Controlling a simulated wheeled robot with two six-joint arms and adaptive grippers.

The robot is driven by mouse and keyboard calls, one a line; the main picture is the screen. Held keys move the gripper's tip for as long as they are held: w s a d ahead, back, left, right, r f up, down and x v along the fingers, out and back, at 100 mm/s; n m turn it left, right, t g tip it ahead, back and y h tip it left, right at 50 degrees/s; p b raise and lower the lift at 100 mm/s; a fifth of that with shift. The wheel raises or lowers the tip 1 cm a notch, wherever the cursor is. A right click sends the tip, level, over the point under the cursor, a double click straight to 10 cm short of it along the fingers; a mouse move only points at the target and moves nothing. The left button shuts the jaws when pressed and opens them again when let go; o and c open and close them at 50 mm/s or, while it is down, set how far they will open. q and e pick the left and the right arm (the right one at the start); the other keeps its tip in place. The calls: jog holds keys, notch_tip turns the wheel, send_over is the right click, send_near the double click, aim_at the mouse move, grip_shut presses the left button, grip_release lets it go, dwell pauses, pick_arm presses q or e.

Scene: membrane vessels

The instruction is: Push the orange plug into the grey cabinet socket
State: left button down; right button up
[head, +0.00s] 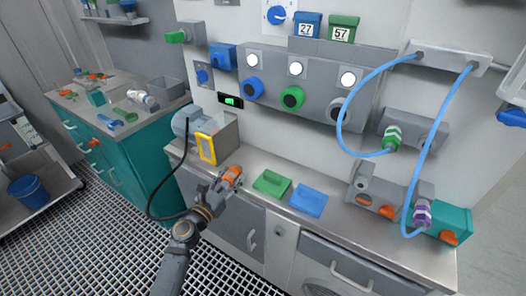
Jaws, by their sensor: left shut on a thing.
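The orange plug (233,173) is held in my left gripper (222,184), above the front edge of the steel worktop. The gripper is shut on it, and its fingers partly cover the plug. A black cable (150,190) loops down on the left and runs back toward the gripper; its joint to the plug is hidden. A grey box (375,196) with orange round fittings (363,199) stands on the worktop to the right, well apart from the plug. I cannot tell for sure which opening is the grey cabinet socket. My right gripper is not in view.
A green tray (272,184) and a blue tray (308,200) lie right of the plug. A grey housing with a yellow frame (206,148) stands behind it. Blue hoses (342,110) hang at the right. A teal box (462,220) stands at the far right.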

pick_arm(q)
jog(key=shift+r+p, duration=0.35)
jog(key=shift+r, duration=0.45)
jog(key=shift+f, duration=0.15)
jog(key=s+a+r+n+y, duration=0.1)
jog(key=s+a+r, duration=0.2)
jog(key=s+r, duration=0.4)
jog(key=s, duration=0.3)
jog(key=shift+r+t+y, duration=0.3)
jog(key=shift+r+t, duration=0.1)
jog(key=shift+s, duration=0.1)
